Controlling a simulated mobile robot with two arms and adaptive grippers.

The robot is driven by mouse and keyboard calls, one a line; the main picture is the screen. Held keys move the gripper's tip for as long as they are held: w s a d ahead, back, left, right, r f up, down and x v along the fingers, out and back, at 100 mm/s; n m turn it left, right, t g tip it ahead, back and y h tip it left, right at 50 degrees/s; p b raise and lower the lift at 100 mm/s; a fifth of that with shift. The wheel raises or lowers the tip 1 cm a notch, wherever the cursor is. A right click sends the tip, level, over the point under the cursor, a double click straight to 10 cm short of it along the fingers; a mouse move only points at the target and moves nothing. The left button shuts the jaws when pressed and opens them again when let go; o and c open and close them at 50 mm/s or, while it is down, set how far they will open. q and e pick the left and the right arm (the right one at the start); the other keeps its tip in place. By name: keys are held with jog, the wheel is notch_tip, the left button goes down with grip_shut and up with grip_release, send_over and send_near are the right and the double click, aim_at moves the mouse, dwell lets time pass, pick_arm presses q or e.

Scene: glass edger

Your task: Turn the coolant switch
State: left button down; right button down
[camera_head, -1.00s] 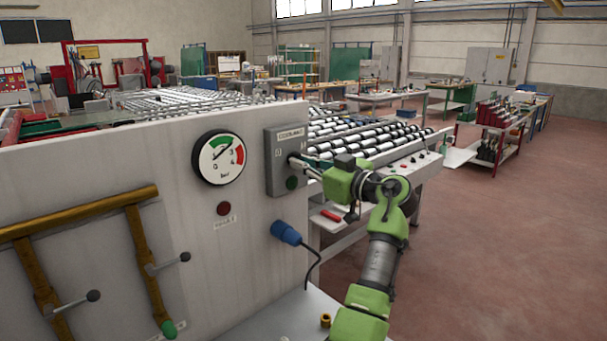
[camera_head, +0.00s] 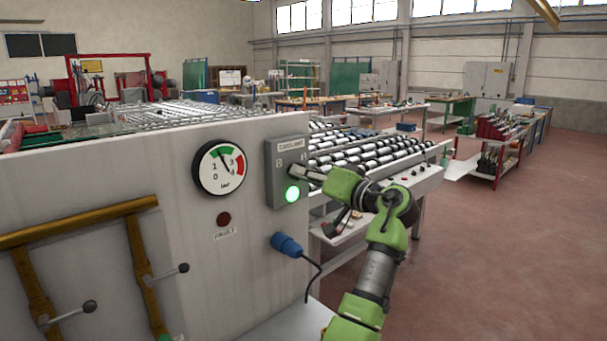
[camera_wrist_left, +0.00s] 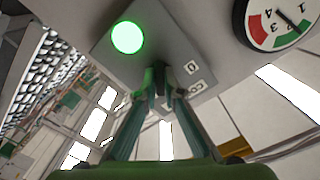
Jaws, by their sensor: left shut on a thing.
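The grey coolant switch box (camera_head: 286,150) is fixed to the right end of the light machine panel, with a label at its top. Its round green lamp (camera_head: 292,194) is lit, and the lamp (camera_wrist_left: 127,37) glows brightly in the left wrist view. My left gripper (camera_head: 307,174) is at the front of the box. In the left wrist view its fingers (camera_wrist_left: 161,82) close on the small dark switch knob (camera_wrist_left: 162,68), which is mostly hidden between them. Two small position labels sit beside the knob. My right gripper is not in view.
A round pressure gauge (camera_head: 219,168) sits left of the box, its needle off zero. Below are a dark red lamp (camera_head: 223,219) and a blue plug (camera_head: 287,244) with a cable. Brown pipes (camera_head: 85,220) run at lower left. Roller conveyors (camera_head: 375,150) stand behind; floor is open at right.

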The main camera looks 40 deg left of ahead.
pick_arm(q)
jog(key=shift+r+m, duration=0.3)
jog(key=shift+m, duration=0.2)
jog(key=c, duration=2.3)
grip_release()
jog(key=shift+c, duration=0.2)
jog(key=shift+o, duration=0.9)
jog(key=shift+a+f, duration=0.2)
jog(key=shift+f, duration=0.05)
jog(key=d, duration=1.2)
jog(key=shift+s, duration=0.45)
jog(key=shift+r, duration=0.1)
